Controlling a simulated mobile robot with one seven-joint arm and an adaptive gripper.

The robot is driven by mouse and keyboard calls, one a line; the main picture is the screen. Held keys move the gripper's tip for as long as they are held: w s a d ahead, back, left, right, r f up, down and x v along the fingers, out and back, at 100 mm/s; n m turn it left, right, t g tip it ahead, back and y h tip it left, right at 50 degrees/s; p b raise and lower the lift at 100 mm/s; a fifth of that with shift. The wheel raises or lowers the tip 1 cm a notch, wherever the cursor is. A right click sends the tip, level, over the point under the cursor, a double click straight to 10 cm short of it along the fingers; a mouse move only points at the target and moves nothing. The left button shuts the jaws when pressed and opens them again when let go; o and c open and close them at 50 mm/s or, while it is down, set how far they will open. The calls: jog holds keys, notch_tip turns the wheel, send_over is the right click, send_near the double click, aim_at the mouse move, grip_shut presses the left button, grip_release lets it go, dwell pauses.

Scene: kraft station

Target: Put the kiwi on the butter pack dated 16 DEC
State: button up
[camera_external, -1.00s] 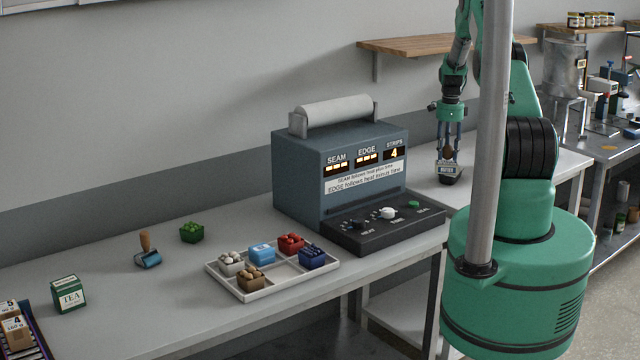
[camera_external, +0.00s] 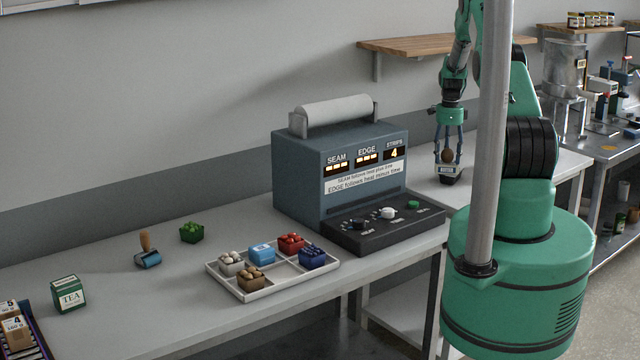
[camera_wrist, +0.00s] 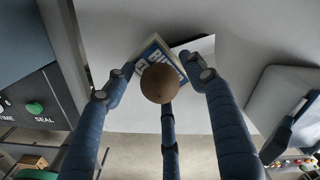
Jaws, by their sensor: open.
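The kiwi (camera_external: 448,155), brown and round, sits on top of a blue and cream butter pack (camera_external: 449,170) on the bench right of the grey machine. In the wrist view the kiwi (camera_wrist: 159,83) covers part of the pack (camera_wrist: 148,51). Large letters show on the pack, but I cannot read a date. My gripper (camera_external: 449,153) is open, pointing down, with its fingers spread around the kiwi. In the wrist view the fingers stand apart from the kiwi's sides.
The grey sealing machine (camera_external: 340,165) with its black control panel (camera_external: 380,228) stands left of my gripper. A divided white tray (camera_external: 290,272) holds small punnets farther left. A wooden shelf (camera_external: 430,45) is on the wall behind my arm.

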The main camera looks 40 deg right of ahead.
notch_tip(320, 180, up, 12)
jog(key=shift+r+b, duration=0.1)
jog(key=shift+b, duration=0.65)
jog(key=shift+r, duration=0.1)
dwell(0.8)
